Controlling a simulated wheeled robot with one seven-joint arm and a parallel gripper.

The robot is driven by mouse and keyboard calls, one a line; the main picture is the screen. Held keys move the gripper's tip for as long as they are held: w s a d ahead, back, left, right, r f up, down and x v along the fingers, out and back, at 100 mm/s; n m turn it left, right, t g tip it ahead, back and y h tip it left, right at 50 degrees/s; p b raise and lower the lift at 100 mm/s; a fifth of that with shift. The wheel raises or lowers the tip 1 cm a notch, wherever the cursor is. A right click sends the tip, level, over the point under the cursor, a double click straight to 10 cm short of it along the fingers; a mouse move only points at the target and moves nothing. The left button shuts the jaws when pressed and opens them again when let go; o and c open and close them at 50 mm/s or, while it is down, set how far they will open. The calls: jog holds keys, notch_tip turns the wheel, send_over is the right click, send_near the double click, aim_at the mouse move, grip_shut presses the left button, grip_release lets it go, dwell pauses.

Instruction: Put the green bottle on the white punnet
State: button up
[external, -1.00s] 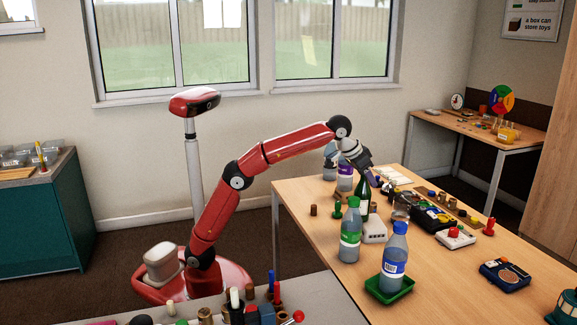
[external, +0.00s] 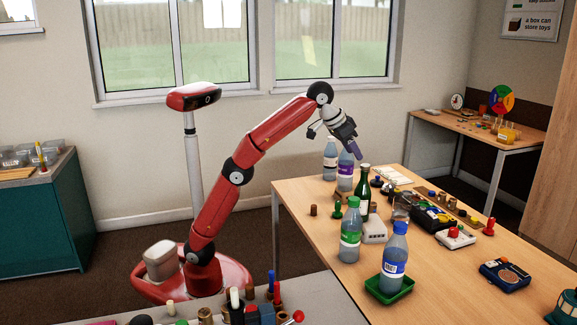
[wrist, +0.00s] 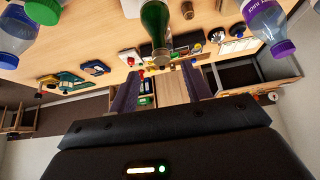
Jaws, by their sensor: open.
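The dark green bottle (external: 363,192) stands upright on the table. It also shows in the wrist view at the top middle (wrist: 155,25), neck toward my gripper. The white punnet (external: 374,231) is a low white container on the table, just in front of the bottle's foot in the external view and partly hidden by a green-capped bottle. I cannot tell whether the green bottle's base touches or overlaps it. My gripper (external: 358,150) is open and empty, above and slightly left of the green bottle's top; both fingers show apart in the wrist view (wrist: 160,90).
A green-capped bottle (external: 350,238) and a blue-capped bottle (external: 394,262) in a green tray (external: 372,291) stand nearer the camera. A purple-capped bottle (external: 345,172) and another bottle (external: 330,163) stand behind. A clear glass (external: 402,207) and black tray (external: 435,222) lie right.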

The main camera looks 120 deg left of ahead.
jog(key=shift+s+d+r, duration=0.1)
jog(key=shift+s, duration=0.05)
jog(key=s+d+f+m+h, duration=0.1)
jog(key=s+d+f+m, duration=0.1)
jog(key=s+d+f, duration=0.5)
jog(key=s+d+f+m+h, duration=0.2)
jog(key=s+d+f, duration=0.4)
jog(key=s+f, duration=0.4)
jog(key=s+d+f+m+h, duration=0.1)
jog(key=s+d+f+m, duration=0.3)
jog(key=f, duration=1)
jog(key=s+d, duration=0.3)
jog(key=s, duration=0.2)
jog(key=shift+s+d+t, duration=0.25)
jog(key=shift+d+t, duration=0.05)
